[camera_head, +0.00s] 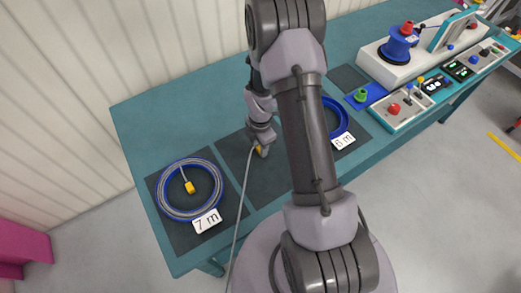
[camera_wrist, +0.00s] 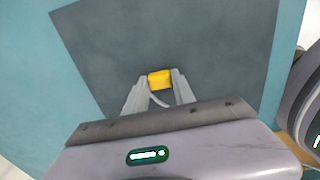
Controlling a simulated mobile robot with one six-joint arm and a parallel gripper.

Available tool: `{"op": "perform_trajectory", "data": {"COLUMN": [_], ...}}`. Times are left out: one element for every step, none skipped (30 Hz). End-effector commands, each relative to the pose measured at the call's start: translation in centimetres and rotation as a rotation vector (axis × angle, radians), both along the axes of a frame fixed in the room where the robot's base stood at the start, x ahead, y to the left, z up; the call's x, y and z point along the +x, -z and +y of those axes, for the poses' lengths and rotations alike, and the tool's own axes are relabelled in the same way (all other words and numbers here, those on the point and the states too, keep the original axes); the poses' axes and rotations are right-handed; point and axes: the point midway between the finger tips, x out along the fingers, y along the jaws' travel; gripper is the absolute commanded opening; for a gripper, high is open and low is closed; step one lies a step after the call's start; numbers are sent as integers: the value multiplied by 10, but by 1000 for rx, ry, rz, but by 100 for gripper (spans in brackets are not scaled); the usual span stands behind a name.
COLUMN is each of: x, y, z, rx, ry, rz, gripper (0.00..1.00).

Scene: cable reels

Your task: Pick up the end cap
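My gripper (camera_wrist: 160,79) points down over the middle dark mat (camera_head: 276,181). Its two fingers stand on either side of a small yellow block (camera_wrist: 160,80) and look closed on it. A thin pale cable (camera_wrist: 158,100) curves from the block between the fingers. In the head view the yellow block (camera_head: 261,150) shows at my gripper (camera_head: 259,150), and a grey cable (camera_head: 239,206) runs from there down past the table edge. A similar yellow piece (camera_head: 190,187) lies inside the left cable coil. A small green cap-like piece (camera_head: 360,95) stands on a blue pad (camera_head: 374,92).
A blue-edged coil (camera_head: 160,199) with a "7 m" card (camera_head: 207,221) lies left. Another coil (camera_head: 344,118) with a "6 m" card (camera_head: 343,141) is partly hidden by my arm. A blue reel (camera_head: 396,48) and control panels (camera_head: 405,109) stand at right. The table's back left is clear.

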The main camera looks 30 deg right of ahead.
Motion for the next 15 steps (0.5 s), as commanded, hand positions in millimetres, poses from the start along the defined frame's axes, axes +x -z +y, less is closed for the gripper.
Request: {"op": "perform_trajectory", "data": {"x": [0, 0, 0, 0, 0, 0, 0, 0, 0, 0, 0, 0, 0, 0, 0], "y": [0, 0, 0, 0, 0, 0, 0, 0, 0, 0, -1, -2, -3, -5, -9], "z": [0, 0, 0, 0, 0, 0, 0, 0, 0, 0, 0, 0, 0, 0, 0], "rx": [0, 0, 0, 0, 0, 0, 0, 0, 0, 0, 0, 0, 0, 0, 0], "ry": [0, 0, 0, 0, 0, 0, 0, 0, 0, 0, 0, 0, 0, 0, 1], "rz": [0, 0, 0, 0, 0, 0, 0, 0, 0, 0, 0, 0, 0, 0, 0], "gripper": [17, 11, 3, 0, 0, 0, 0, 0, 0, 0, 0, 0, 0, 0, 0]}}
